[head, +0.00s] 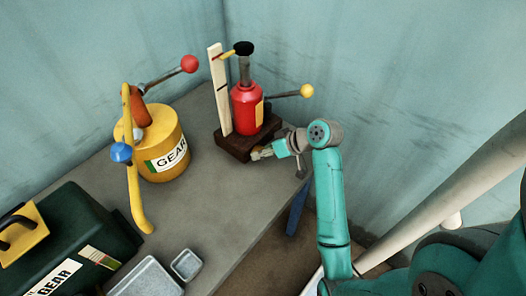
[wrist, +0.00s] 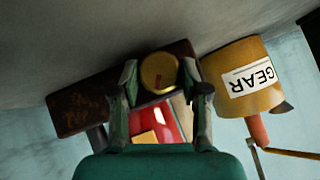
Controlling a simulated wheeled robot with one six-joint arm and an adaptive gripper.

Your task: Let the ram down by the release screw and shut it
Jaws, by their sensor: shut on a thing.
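The red jack (head: 247,108) stands upright on a dark wooden block (head: 232,146). Its grey ram (head: 244,70) stands out of the top under a black cap (head: 243,48). A yellow pointer (head: 228,54) reaches from the ram to a pale upright board (head: 219,92) with dark marks. The round brass knob of the release screw (wrist: 158,70) shows in the wrist view with a small red mark on its face. My gripper (head: 266,153) is at the jack's foot, with its two fingers around the knob and shut on it. The screw's stem is hidden.
A yellow-ball lever (head: 306,91) sticks out right of the jack, above my wrist. A yellow GEAR can (head: 170,150) with a red-ball lever (head: 189,64) stands left. A dark green case (head: 60,245) and small grey trays (head: 186,264) are nearer. The bench's middle is clear.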

